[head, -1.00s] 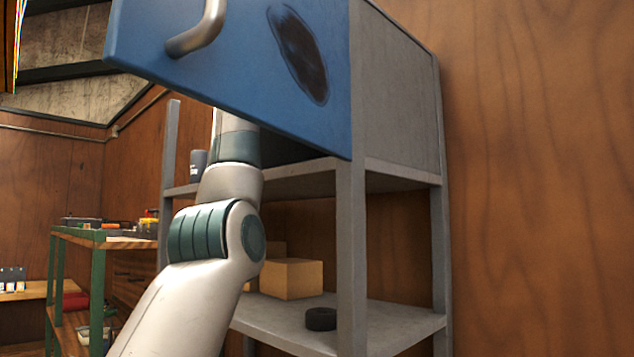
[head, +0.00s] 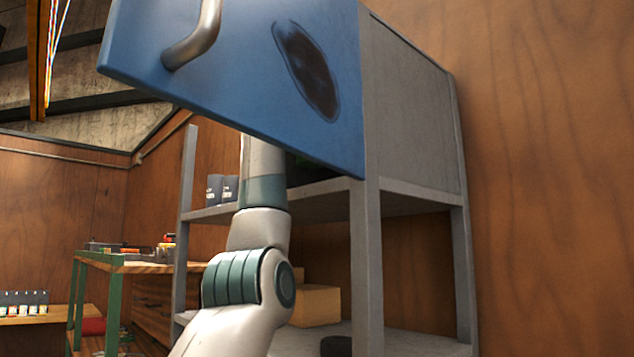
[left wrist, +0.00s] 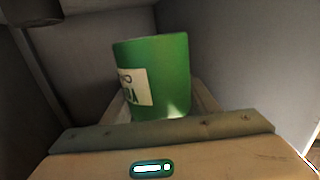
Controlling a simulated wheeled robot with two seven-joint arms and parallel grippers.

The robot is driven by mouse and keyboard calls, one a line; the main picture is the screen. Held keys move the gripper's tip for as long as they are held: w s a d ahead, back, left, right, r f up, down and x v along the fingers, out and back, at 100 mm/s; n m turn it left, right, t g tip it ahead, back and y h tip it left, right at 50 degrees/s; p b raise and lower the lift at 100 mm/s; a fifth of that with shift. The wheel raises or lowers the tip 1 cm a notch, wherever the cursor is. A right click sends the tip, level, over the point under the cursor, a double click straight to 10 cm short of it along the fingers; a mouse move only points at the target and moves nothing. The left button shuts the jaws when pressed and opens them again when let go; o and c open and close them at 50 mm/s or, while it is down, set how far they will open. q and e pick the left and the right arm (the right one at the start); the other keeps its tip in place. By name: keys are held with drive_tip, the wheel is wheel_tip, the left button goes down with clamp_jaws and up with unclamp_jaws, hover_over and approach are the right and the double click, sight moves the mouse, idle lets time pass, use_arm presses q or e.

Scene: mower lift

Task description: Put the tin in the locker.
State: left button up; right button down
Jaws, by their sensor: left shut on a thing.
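The green tin (left wrist: 152,75) with a pale label stands in the middle of the left wrist view, slightly tilted in the picture. My left gripper (left wrist: 160,112) is shut on it, with the fingers mostly hidden behind the tin and the gripper's front edge. Grey walls surround the tin, inside the locker (head: 412,110). In the head view the locker's blue door (head: 240,80) stands open and hides my left gripper; my left arm reaches up behind it. A small dark green patch shows under the door, perhaps the tin. My right gripper is not in view.
Below the locker, an open shelf holds grey canisters (head: 215,188). A lower shelf holds a cardboard box (head: 316,305) and a dark round thing (head: 336,346). A green-framed workbench (head: 115,290) stands at the left. A dark round part (left wrist: 35,12) shows at the wrist view's upper left.

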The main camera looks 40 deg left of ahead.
sight(301, 162)
use_arm(q)
wheel_tip(301, 162, down, 3)
drive_tip(key=shift+a+f+b, duration=0.1)
drive_tip(key=shift+b, duration=0.25)
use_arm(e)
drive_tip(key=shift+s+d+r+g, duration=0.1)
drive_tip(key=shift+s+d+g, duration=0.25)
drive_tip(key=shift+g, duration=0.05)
use_arm(q)
drive_tip(key=shift+s, duration=0.1)
